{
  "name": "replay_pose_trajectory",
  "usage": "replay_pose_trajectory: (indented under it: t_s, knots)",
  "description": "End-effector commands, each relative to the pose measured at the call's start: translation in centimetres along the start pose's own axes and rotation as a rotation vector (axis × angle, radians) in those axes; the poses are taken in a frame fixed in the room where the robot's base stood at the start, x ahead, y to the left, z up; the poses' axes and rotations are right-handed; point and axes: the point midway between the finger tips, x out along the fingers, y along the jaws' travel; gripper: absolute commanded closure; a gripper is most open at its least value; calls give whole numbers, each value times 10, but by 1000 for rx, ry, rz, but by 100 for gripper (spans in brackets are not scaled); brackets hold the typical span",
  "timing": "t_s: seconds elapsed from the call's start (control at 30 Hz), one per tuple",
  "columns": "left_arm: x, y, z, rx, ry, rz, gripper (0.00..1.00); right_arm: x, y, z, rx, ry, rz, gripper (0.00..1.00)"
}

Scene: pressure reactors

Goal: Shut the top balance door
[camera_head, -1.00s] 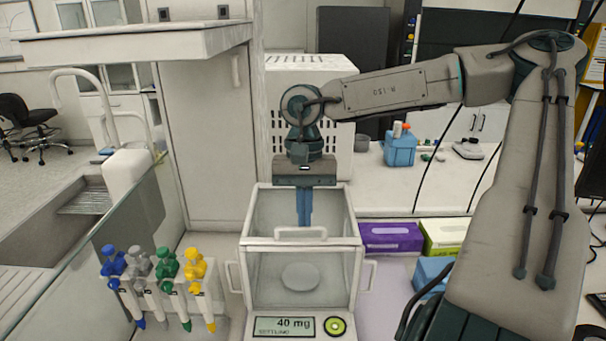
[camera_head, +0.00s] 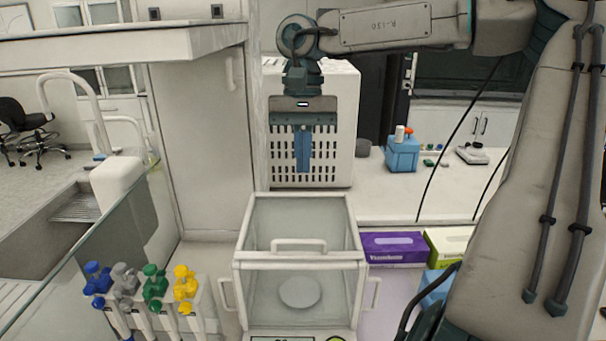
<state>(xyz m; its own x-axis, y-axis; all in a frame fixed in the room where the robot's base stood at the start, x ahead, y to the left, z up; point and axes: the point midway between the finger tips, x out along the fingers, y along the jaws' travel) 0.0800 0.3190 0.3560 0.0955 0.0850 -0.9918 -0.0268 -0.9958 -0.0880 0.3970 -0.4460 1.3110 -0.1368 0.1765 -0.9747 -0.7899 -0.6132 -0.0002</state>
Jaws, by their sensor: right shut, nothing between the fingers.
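The balance (camera_head: 357,262) stands on the bench in the lower middle, a clear box with white edges and a round pan (camera_head: 299,292) inside. Its top door handle (camera_head: 299,243) is a white bar lying near the front top edge. Whether the top panel fully covers the box is hard to tell through the clear walls. Side handles show at left (camera_head: 226,295) and right (camera_head: 374,293). My right gripper (camera_head: 303,168) is shut and empty, pointing down above and behind the balance, apart from the handle. My left gripper is not in view.
A purple box (camera_head: 393,247) and a green box (camera_head: 447,242) sit to the right. A white vented cabinet (camera_head: 335,120) stands behind my right gripper.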

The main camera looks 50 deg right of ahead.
Motion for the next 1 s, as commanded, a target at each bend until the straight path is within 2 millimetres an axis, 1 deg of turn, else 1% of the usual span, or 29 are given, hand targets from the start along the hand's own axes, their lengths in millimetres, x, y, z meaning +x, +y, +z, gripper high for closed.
replay_pose_trajectory:
  t_s: [0.07,0.17,0.2,0.27,0.3,0.4,0.5,0.6,0.67,0.77,1.0]
  knots:
    - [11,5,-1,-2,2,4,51,3,0,-4,3,0,0,100]
    - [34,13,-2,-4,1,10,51,13,1,-13,6,-5,2,100]
    - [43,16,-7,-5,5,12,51,17,2,-17,6,-8,4,100]
    - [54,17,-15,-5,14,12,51,21,2,-23,7,-13,4,100]
    - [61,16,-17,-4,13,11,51,23,3,-26,6,-16,5,100]
    - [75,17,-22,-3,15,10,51,24,3,-32,4,-22,3,100]
    - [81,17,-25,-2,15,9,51,23,4,-34,1,-27,1,100]
    - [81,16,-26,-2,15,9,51,23,4,-34,-2,-31,0,100]
    - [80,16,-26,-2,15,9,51,26,4,-34,-3,-32,0,100]
    - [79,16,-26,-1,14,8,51,39,4,-33,-4,-34,1,100]
    - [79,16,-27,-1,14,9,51,90,4,-31,-5,-35,0,100]
